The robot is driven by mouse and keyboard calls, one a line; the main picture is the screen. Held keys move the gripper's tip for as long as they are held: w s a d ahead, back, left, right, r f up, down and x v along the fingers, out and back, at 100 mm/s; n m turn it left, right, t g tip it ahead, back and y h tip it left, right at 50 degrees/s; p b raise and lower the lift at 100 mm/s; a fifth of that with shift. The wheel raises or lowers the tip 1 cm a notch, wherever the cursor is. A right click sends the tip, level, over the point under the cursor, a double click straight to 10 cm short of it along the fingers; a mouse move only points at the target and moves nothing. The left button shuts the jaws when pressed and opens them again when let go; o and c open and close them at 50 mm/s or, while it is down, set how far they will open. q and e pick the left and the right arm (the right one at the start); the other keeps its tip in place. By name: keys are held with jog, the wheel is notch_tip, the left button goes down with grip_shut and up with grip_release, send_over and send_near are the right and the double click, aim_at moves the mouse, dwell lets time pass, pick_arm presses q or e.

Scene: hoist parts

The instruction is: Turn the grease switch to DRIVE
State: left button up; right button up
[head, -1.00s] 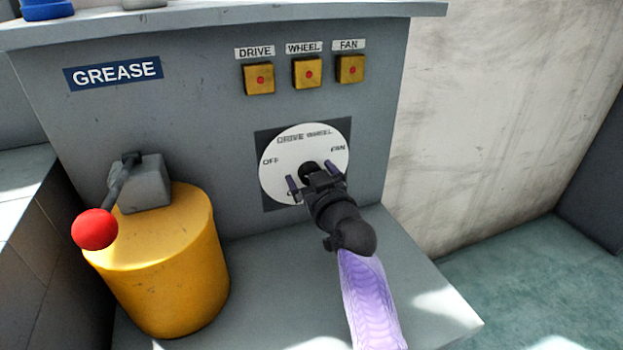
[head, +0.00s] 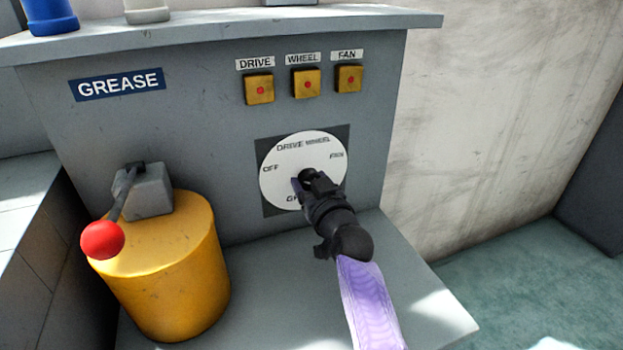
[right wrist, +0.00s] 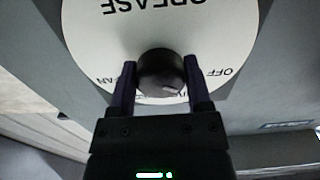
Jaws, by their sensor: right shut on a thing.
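The grease switch is a white round dial (head: 281,166) on a dark square plate on the grey panel, with a black knob (head: 306,175) at its centre. The labels OFF, DRIVE, WHEEL and FAN show around its left, top and right; the label at the bottom is partly hidden by my gripper. My right gripper (head: 308,184) is at the knob. In the right wrist view its two purple-black fingers (right wrist: 160,82) lie on either side of the round knob (right wrist: 161,72), shut on it, and GREASE is readable on the dial. The knob's pointer direction is hard to tell. My left gripper is not in view.
Yellow buttons marked DRIVE (head: 259,89), WHEEL (head: 306,82) and FAN (head: 348,78) sit above the dial. A yellow cylinder (head: 165,270) and a lever with a red ball (head: 102,240) stand at the left. A grey ledge (head: 260,290) lies below.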

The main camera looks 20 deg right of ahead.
jog(key=m+p, duration=0.1)
jog(key=m, duration=0.1)
jog(key=shift+r+m, duration=0.15)
jog(key=shift+m, duration=0.15)
jog(key=m+p, duration=0.1)
jog(key=m, duration=0.1)
jog(key=shift+m, duration=0.9)
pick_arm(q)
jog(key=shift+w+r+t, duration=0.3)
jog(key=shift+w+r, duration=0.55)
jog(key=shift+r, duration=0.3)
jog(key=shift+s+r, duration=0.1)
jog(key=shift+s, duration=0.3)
pick_arm(e)
jog(key=shift+m, duration=0.3)
